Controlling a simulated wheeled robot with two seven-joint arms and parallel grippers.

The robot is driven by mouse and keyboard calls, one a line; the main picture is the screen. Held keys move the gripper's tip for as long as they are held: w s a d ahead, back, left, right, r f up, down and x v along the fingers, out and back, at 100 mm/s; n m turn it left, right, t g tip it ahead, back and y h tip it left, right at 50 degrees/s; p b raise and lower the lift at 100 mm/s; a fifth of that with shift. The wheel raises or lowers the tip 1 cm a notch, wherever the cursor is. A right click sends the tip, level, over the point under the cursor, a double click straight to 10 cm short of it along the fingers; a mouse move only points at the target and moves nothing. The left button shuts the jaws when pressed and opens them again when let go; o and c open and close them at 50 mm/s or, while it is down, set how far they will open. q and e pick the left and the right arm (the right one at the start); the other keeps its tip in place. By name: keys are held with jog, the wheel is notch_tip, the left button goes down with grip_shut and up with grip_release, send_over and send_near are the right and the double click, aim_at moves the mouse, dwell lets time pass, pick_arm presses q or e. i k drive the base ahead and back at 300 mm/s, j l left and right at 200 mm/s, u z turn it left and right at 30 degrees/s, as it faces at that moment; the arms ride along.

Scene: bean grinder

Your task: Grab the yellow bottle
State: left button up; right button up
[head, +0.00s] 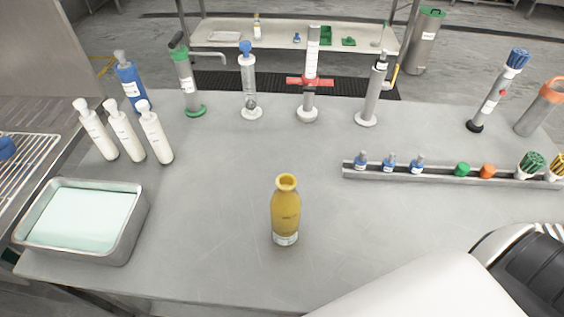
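The yellow bottle (286,212) stands upright on the grey table near the front middle. It has an open round mouth at the top and a clear band at its base. Nothing touches it, and the table around it is bare. A white arm part of mine fills the bottom right, to the right of and in front of the bottle. No fingertips of either gripper show in the head view.
A metal tray (140,215) of pale liquid sits at the left. Several white bottles (125,130) stand behind it. A rail (440,176) with small bottles and caps lies at the right. Tall cylinders (248,82) line the back. The grey table (225,190) is clear around the bottle.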

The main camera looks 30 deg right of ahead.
aim_at(286, 202)
jog(key=l+z, duration=0.1)
jog(key=z, duration=0.15)
jog(key=l+z, duration=0.25)
jog(key=k+l+u, duration=0.1)
jog(key=k+u, duration=0.5)
jog(key=k, duration=0.2)
